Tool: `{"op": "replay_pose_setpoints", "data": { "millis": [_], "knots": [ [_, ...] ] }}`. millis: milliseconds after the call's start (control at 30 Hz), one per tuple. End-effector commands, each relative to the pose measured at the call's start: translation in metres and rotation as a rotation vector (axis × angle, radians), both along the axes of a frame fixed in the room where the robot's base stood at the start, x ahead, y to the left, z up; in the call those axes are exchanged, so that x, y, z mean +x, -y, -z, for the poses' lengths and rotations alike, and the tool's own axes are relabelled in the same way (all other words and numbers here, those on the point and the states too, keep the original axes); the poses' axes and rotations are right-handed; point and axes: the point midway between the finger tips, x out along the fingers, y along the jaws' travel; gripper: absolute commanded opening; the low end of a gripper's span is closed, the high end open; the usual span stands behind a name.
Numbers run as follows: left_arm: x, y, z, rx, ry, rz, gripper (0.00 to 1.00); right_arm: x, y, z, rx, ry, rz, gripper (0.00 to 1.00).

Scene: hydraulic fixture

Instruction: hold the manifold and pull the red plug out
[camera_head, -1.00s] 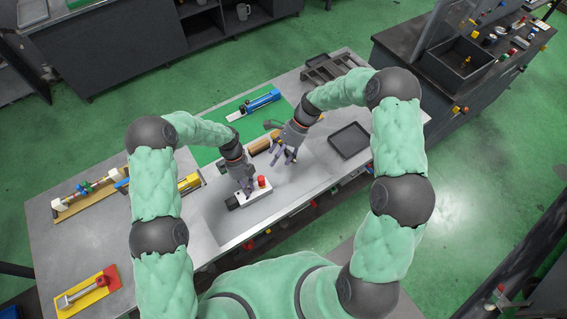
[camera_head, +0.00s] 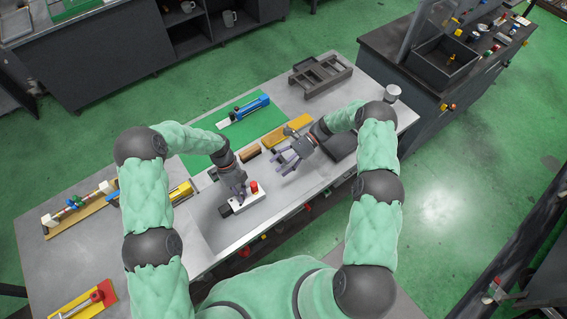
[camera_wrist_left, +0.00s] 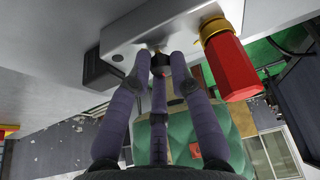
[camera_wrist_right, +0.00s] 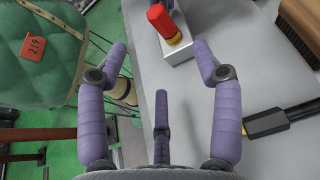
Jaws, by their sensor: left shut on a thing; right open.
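The manifold (camera_head: 258,199) is a pale block with a dark fitting at one end, on the table in front of me. It also shows in the left wrist view (camera_wrist_left: 135,32) and the right wrist view (camera_wrist_right: 177,50). The red plug (camera_head: 254,187) sits in it by a yellow collar, clear in the left wrist view (camera_wrist_left: 231,72). My left gripper (camera_head: 240,194) is shut on the manifold, its fingers beside the plug. My right gripper (camera_head: 284,164) is open and empty, right of the plug and apart from it. In the right wrist view the plug (camera_wrist_right: 164,24) lies beyond its spread fingers.
A wooden brush (camera_head: 250,153) and a yellow-brown bar (camera_head: 292,131) lie behind the manifold. A green mat (camera_head: 205,140) holds a blue tool (camera_head: 246,109). A grey rack (camera_head: 320,75) stands at the back right.

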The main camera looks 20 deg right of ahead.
Motion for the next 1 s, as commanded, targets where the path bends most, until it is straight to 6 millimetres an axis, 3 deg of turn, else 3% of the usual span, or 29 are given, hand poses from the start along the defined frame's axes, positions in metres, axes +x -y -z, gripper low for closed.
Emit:
{"op": "replay_pose_setpoints", "data": {
  "millis": [600,1000],
  "knots": [
    [0.000,0.000,0.000,0.000,0.000,0.000,0.00,-0.025,-0.085,0.036,-0.001,-0.002,-0.003,0.66],
    [0.000,0.000,0.000,0.000,-0.001,0.000,0.00,-0.028,-0.096,0.041,-0.002,-0.001,-0.001,0.66]
  ]
}}
